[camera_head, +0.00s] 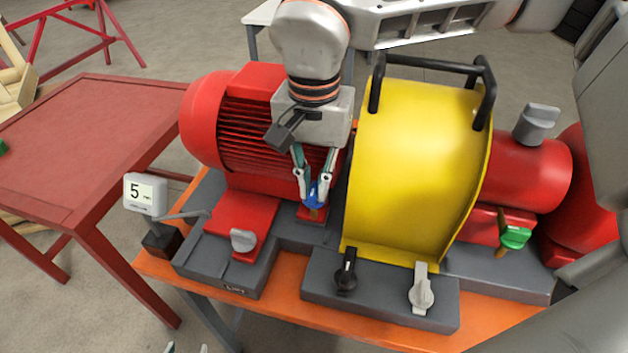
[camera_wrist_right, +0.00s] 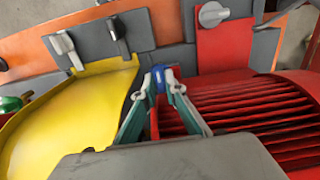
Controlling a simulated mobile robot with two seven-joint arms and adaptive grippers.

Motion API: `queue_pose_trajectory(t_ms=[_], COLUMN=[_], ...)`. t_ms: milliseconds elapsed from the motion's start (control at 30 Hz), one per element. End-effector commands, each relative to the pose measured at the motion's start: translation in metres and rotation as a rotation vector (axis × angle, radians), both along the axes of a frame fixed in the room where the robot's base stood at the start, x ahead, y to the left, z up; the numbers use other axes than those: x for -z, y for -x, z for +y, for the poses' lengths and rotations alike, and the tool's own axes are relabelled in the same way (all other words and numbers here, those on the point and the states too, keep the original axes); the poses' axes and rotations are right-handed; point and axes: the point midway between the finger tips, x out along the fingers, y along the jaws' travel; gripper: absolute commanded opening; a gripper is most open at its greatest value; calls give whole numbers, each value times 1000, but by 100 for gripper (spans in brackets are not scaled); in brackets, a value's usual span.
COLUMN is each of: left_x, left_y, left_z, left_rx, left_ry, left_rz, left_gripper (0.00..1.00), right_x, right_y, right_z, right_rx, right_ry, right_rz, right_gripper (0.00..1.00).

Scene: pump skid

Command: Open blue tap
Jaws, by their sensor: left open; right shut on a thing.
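The blue tap (camera_head: 313,196) is a small blue handle on a brass stem, between the red motor and the yellow guard. My right gripper (camera_head: 312,192) reaches down from above and is shut on the blue tap. In the right wrist view the blue tap (camera_wrist_right: 158,77) sits between the two fingertips (camera_wrist_right: 163,82), which hide part of it. My left gripper (camera_head: 187,348) shows only its fingertips at the bottom edge of the head view. They are apart and empty, away from the tap.
The yellow guard (camera_head: 412,165) with black handles stands right of the tap, close to my right gripper. The red finned motor (camera_head: 222,125) stands left of it. A green tap (camera_head: 515,237), black knob (camera_head: 346,277) and grey knobs (camera_head: 421,295) are nearby.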

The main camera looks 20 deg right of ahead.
Motion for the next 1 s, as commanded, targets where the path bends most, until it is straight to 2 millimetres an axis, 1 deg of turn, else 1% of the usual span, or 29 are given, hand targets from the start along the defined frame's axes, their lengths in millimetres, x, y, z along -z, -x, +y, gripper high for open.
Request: queue_pose_trajectory(t_ms=[233, 267, 567, 667, 767, 833, 1000], left_x=[2, 3, 3, 3, 2, 2, 2], left_y=[1, 1, 3, 3, 2, 2, 2], left_z=[0, 0, 1, 1, 1, 1, 0], left_rx=[0, -1, 0, -1, 0, 0, 0], left_ry=[-1, -2, -2, -2, -1, -1, -1], left_rz=[4, 5, 7, 6, 5, 5, 4], left_gripper=[44, 44, 44, 44, 44, 44, 44], right_x=[-1, -1, -1, -4, -15, -27, -62], right_y=[-1, -1, 0, -1, -1, -1, -2], right_z=[1, 1, 0, 0, 0, 0, 1], right_rx=[-2, -2, 0, 0, 1, 1, 2], right_ry=[-1, -2, -1, -1, -1, -2, -2], right_rz=[-3, -5, -3, -3, -6, -6, -8], right_gripper=[0, 18, 18, 18, 18, 18, 18])
